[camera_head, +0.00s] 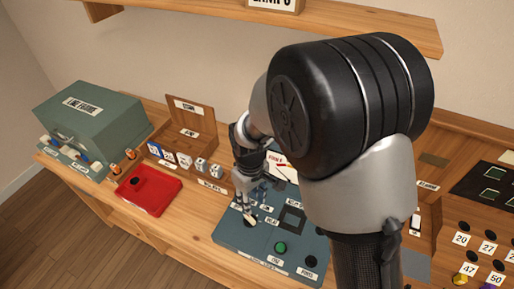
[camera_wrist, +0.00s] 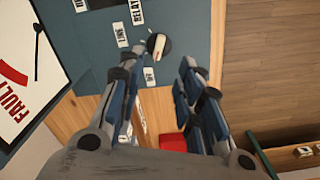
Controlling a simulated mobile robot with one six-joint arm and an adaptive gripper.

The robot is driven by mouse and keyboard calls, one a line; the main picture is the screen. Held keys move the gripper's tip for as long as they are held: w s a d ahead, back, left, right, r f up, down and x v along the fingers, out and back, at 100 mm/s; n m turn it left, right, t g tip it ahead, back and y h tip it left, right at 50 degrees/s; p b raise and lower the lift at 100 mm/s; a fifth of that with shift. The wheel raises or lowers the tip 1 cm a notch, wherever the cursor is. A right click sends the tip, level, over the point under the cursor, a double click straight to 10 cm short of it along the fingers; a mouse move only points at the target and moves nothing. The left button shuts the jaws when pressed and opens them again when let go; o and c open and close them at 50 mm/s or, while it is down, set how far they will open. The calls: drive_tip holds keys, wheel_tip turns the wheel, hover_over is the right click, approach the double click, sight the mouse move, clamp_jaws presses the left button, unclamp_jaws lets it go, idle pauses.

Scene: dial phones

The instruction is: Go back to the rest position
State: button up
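My gripper (camera_head: 247,196) hangs over the blue-grey control panel (camera_head: 232,234) in the head view. In the wrist view my gripper (camera_wrist: 156,80) has its two blue-padded fingers apart, with nothing between them. A black and white knob (camera_wrist: 158,45) on the panel lies just beyond the fingertips; whether they touch it I cannot tell. My arm covers part of the panel and bench in the head view.
A green button (camera_head: 281,247) and a black one (camera_head: 311,261) sit on the panel. Left of it are a red tray (camera_head: 149,195), a wooden box (camera_head: 190,142) and a green case (camera_head: 92,119). A shelf (camera_head: 360,28) runs above. Numbered holes lie at right.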

drive_tip(key=shift+r, duration=0.1)
drive_tip(key=s+d+r+m+t+b, duration=0.1)
drive_tip(key=s+d+r+m, duration=0.15)
drive_tip(key=d+r, duration=0.45)
drive_tip(key=s+d+r+m+t, duration=0.1)
drive_tip(key=s+d+r+m, duration=0.2)
drive_tip(key=r, duration=0.5)
drive_tip(key=s+d+r+m+t, duration=0.2)
drive_tip(key=s+d+r+m, duration=0.2)
drive_tip(key=s+d, duration=0.5)
drive_tip(key=s+r+b, duration=0.1)
drive_tip(key=s, duration=0.2)
drive_tip(key=shift+d+t, duration=0.3)
drive_tip(key=shift+d, duration=0.05)
drive_tip(key=shift+s+r, duration=0.1)
